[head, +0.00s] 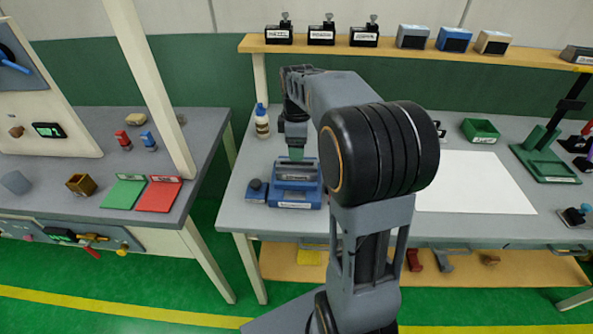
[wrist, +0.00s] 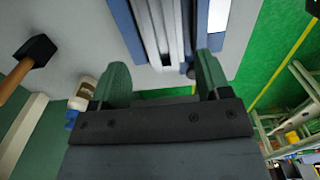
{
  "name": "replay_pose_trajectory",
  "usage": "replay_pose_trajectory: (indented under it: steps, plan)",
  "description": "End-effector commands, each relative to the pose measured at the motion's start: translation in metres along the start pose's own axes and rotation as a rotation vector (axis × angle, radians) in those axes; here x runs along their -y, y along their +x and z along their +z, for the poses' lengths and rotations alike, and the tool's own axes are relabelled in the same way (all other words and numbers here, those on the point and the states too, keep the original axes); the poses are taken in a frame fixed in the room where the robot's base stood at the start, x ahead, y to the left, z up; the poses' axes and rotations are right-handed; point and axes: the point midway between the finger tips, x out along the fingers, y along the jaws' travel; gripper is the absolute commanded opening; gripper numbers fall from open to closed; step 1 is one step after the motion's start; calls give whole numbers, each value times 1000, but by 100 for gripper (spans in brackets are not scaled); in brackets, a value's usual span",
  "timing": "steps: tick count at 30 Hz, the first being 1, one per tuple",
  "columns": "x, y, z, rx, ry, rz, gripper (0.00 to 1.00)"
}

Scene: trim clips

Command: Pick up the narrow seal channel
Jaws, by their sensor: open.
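A blue fixture (head: 297,201) stands near the left end of the long grey workbench. A grey lengthwise profile (head: 296,170) lies in it, and I take this to be the seal channel. In the wrist view, pale grey and dark parallel strips (wrist: 157,35) run between the fixture's blue sides (wrist: 126,28). I cannot tell which strips belong to the channel. My gripper (head: 296,154) is above the fixture's far part, pointing down. In the wrist view my gripper (wrist: 162,78) has its two green fingers spread, with the strips seen between and beyond them. Nothing is held.
A small blue block with a dark knob (head: 256,190) adjoins the fixture's left side. A bottle (head: 262,122) stands behind it. A white sheet (head: 475,183) lies right of my arm. A shelf (head: 390,46) with several clamps and boxes runs above the bench's back.

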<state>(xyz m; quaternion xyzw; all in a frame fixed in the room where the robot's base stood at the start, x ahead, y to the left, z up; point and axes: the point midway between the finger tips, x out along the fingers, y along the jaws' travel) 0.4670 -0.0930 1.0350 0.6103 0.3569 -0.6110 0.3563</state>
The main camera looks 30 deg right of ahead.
Motion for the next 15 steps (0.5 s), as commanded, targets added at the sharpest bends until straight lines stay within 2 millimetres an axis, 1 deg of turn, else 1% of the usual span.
replay_pose_trajectory:
  steps: [1,5,8,15]
  plan:
    - [0,5,0,0,0,-1,70]
    - [0,10,0,0,0,0,70]
    - [1,17,0,0,0,-1,70]
    - [2,50,-1,0,0,-2,70]
